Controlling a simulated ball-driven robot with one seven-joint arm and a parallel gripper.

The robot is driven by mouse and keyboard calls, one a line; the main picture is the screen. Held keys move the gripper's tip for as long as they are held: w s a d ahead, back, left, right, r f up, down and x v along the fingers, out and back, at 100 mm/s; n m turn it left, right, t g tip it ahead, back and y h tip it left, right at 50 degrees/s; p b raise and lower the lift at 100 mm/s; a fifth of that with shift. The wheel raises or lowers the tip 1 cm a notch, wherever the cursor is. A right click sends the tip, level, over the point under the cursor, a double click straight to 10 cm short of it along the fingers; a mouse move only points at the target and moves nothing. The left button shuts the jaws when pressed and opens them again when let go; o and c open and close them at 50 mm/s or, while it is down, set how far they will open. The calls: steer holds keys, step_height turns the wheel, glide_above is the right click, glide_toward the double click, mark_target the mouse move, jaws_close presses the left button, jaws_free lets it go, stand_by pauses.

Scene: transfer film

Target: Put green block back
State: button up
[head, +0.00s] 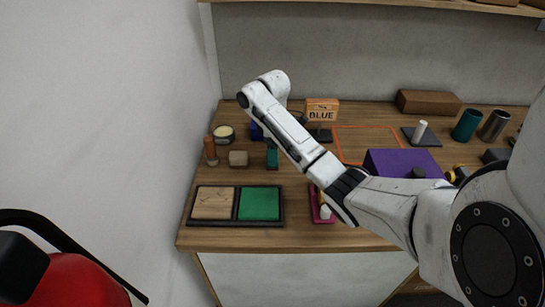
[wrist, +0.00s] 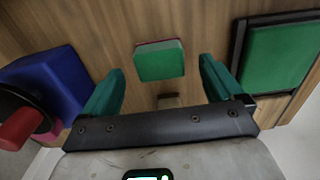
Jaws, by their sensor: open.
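The green block (wrist: 159,60) sits on the wood table in the wrist view, with a thin reddish edge along its far side. It lies ahead of the gap between my teal fingertips. My gripper (wrist: 160,85) is open and nothing is held in it. A dark tray (head: 236,223) at the table's near left has a wooden square and a green square (head: 259,203); the green square also shows in the wrist view (wrist: 281,55).
A small wooden block (head: 238,158) stands left of my gripper. A blue block (wrist: 48,82) is on the other side from the tray. A BLUE sign (head: 322,110), an orange outline (head: 367,143) and a purple box (head: 400,163) stand to the right.

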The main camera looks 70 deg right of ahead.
step_height(320, 180, up, 8)
steer(key=p, duration=0.5)
